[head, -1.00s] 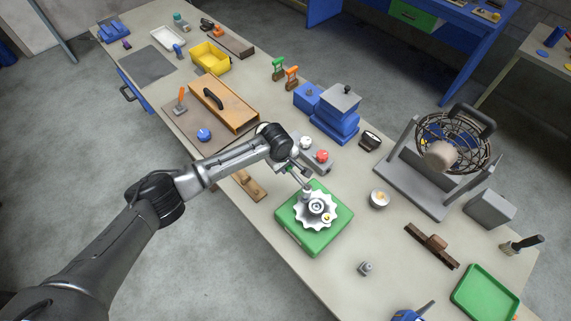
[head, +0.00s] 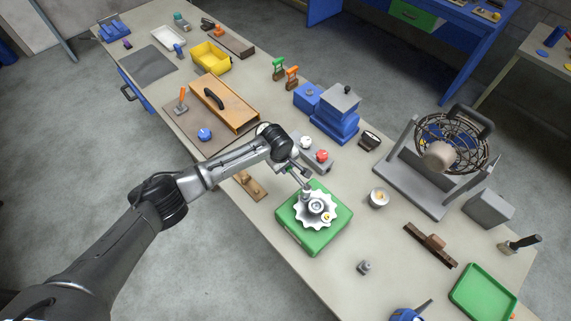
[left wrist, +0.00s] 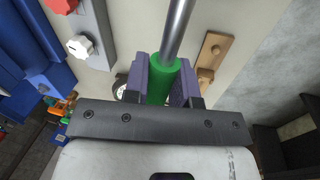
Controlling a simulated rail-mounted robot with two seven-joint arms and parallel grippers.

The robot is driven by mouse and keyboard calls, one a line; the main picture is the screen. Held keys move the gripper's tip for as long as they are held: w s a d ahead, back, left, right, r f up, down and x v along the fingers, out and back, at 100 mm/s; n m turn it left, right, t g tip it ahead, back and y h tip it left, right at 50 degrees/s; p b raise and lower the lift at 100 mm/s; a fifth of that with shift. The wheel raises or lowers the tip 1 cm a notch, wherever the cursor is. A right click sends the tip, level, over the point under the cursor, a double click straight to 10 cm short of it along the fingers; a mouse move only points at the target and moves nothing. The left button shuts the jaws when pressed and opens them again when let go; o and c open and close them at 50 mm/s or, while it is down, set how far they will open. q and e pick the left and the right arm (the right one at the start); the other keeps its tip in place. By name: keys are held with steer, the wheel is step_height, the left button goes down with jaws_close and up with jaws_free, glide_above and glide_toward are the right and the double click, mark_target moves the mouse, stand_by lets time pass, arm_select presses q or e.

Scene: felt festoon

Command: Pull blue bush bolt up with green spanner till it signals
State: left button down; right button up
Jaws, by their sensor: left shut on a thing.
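My left gripper (head: 290,168) is shut on the green handle of the spanner (left wrist: 163,80), which sits between its purple-grey finger pads. The spanner's metal shaft (head: 301,180) slants down to the far-left rim of a pale scalloped wheel (head: 316,212) on a green block (head: 304,239). The spanner's head is at that rim and seems to touch it, though the contact is too small to be sure. I cannot make out the blue bush bolt; the spanner's head may hide it. In the left wrist view the shaft runs out of the top edge. My right gripper is not in view.
A grey box with red and white knobs (head: 318,157) stands just behind the green block. A wooden piece (head: 250,186) lies to its left. A small metal part (head: 364,267) and a round cup (head: 379,198) are to its right.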

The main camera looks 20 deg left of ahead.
arm_select(q)
steer(key=shift+f, duration=0.3)
steer(key=shift+f+b, duration=0.35)
steer(key=shift+f, duration=0.25)
steer(key=w+d+r+m+g+b, duration=0.1)
steer(key=w+d+r+m, duration=0.3)
steer(key=m, duration=0.2)
steer(key=shift+d+m+h, duration=0.4)
stand_by(0.9)
steer(key=shift+w+r, duration=0.1)
stand_by(0.5)
stand_by(0.7)
